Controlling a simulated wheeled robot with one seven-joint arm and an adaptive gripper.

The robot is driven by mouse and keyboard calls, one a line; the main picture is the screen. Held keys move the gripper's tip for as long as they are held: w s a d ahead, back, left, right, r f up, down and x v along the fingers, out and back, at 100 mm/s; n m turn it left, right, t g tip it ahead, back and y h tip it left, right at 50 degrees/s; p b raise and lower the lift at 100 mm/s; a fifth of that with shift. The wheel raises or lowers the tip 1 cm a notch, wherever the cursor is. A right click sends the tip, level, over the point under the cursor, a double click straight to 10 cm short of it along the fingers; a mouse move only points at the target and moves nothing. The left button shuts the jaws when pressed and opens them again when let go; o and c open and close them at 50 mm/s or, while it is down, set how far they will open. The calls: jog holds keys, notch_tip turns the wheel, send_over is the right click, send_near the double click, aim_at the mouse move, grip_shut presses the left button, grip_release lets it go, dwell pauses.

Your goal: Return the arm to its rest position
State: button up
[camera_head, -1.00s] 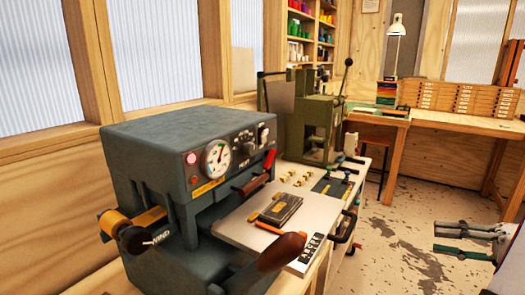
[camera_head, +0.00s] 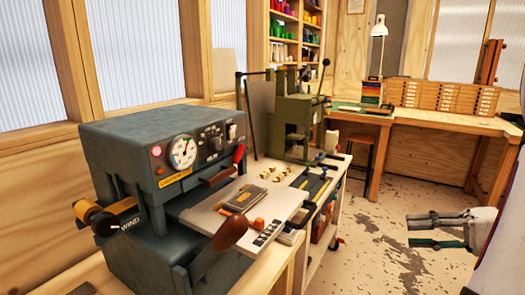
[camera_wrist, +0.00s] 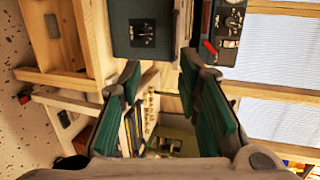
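My gripper (camera_head: 412,231) is at the right of the head view, above the speckled floor. It points left, with its two green-padded fingers apart and nothing between them. The wrist view also shows my gripper (camera_wrist: 160,68) with its fingers spread and empty. The grey foil machine (camera_head: 150,150) is at the left of the head view, well away from my gripper. Part of my pale arm shows at the right edge.
A sliding plate (camera_head: 205,222) with a dark block (camera_head: 244,199) sticks out of the machine. A green press (camera_head: 299,125) stands behind it on the bench. A wooden table (camera_head: 435,119) with a lamp (camera_head: 378,45) is at the back. Floor (camera_head: 385,265) around my gripper looks clear.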

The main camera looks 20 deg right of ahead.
jog(key=w+a+r+n+g, duration=0.2)
jog(key=a+g, duration=0.2)
jog(key=a, duration=0.5)
jog(key=w+a+r+n+g, duration=0.15)
jog(key=a+g, duration=0.25)
jog(key=a, duration=0.5)
jog(key=s+a+r+n+h, duration=0.1)
jog(key=s+a+n+h, duration=0.2)
jog(key=a, duration=0.3)
jog(key=s+a+r+n+t+h, duration=0.1)
jog(key=s+a+n+h, duration=0.2)
jog(key=a+h, duration=0.3)
jog(key=shift+s+a+n+h+p, duration=0.25)
jog(key=shift+n+h+p, duration=0.1)
jog(key=shift+n, duration=0.1)
